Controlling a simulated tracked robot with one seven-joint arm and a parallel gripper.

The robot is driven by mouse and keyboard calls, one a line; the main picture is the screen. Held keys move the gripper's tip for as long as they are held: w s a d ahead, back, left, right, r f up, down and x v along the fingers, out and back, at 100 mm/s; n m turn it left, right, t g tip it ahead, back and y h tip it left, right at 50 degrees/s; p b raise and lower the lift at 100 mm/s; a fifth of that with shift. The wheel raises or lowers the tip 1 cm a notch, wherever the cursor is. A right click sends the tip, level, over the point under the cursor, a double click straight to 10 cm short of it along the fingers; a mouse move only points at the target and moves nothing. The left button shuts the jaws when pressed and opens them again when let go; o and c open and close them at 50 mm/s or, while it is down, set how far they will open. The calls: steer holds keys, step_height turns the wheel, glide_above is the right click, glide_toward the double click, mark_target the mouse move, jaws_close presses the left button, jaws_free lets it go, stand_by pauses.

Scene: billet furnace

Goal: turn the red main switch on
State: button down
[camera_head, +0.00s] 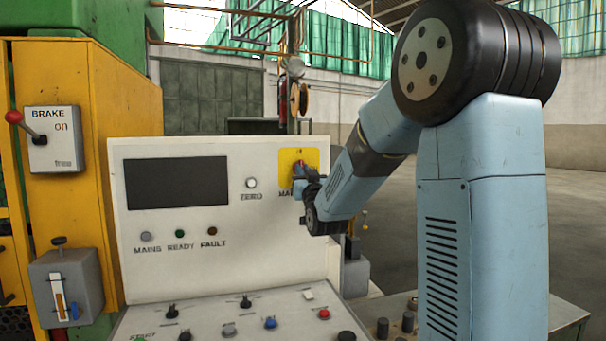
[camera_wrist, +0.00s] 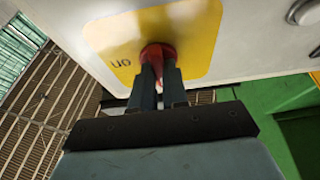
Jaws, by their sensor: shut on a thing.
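The red main switch (camera_wrist: 158,52) sits on a yellow plate (camera_wrist: 205,35) on the white console panel. In the wrist view my gripper (camera_wrist: 160,82) is shut on the red switch, with one dark finger on each side of it. The word "on" shows on the plate to the left of the switch. In the head view the yellow plate (camera_head: 311,156) is at the panel's upper right, and my gripper (camera_head: 300,178) reaches it from the right. There a bit of red shows at the fingertips, and the gripper hides most of the switch and part of its label.
The console panel (camera_head: 240,245) carries a dark screen (camera_head: 177,182), a white ZERO button (camera_head: 251,183) and MAINS, READY and FAULT lamps. Knobs and buttons cover the sloping desk below. A brake lever box (camera_head: 52,138) is on the yellow frame at left. Open floor lies at right.

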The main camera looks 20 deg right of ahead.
steer(key=shift+a+m, duration=0.1)
steer(key=shift+m, duration=0.2)
steer(key=shift+m+g+h, duration=0.95)
steer(key=shift+m+h, duration=0.2)
steer(key=shift+m, duration=2.5)
steer(key=shift+m+g+h, duration=1)
steer(key=shift+m+h, duration=0.2)
steer(key=shift+m, duration=2.5)
steer(key=shift+m+g+h, duration=0.95)
steer(key=shift+m+h, duration=0.2)
steer(key=shift+m, duration=2.5)
steer(key=c, duration=1.2)
jaws_free()
steer(key=shift+o, duration=0.3)
steer(key=shift+r, duration=0.1)
steer(key=shift+s+a, duration=0.1)
steer(key=shift+s, duration=0.05)
